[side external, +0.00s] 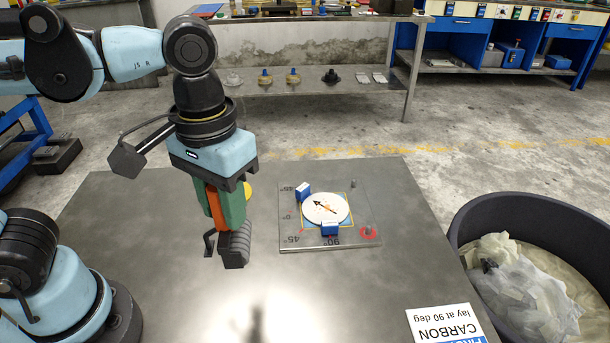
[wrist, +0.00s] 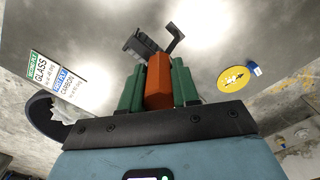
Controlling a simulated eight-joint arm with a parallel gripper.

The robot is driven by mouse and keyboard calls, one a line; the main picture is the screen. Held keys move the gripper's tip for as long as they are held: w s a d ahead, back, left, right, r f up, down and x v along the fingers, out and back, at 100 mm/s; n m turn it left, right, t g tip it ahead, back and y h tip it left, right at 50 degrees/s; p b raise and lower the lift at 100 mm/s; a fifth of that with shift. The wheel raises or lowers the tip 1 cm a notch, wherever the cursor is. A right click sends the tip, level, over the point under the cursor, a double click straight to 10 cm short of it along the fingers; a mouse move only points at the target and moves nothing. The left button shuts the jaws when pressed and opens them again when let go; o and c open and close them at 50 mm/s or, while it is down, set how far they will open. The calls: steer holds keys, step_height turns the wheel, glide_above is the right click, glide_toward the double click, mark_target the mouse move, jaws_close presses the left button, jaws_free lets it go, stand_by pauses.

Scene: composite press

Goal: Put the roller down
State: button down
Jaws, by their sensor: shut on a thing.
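My gripper (side external: 224,212) points down over the left part of the grey metal table (side external: 130,215). Its green fingers are shut on the orange handle of the roller (side external: 235,244). The roller's dark grey ridged head and bent metal arm hang below the fingers and look clear of the table top. In the wrist view, the orange handle sits between the green fingers (wrist: 158,85), and the roller head (wrist: 138,43) extends beyond them. The fingers hide part of the handle.
Right of the roller is a marked angle plate (side external: 350,190) with a round arrow disc (side external: 326,208) and blue blocks. A carbon card (side external: 445,324) lies at the front right. A black bin (side external: 560,215) with scraps stands right.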

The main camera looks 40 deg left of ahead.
steer(key=shift+w+a+f, duration=0.75)
steer(key=shift+a+f, duration=0.9)
steer(key=shift+f, duration=0.35)
steer(key=shift+w+a+f, duration=0.8)
steer(key=shift+a+f, duration=0.9)
steer(key=shift+f, duration=0.25)
steer(key=shift+w+a+f, duration=0.75)
steer(key=shift+a+f, duration=0.9)
steer(key=shift+f, duration=0.35)
steer(key=shift+f, duration=0.1)
steer(key=c, duration=0.8)
jaws_free()
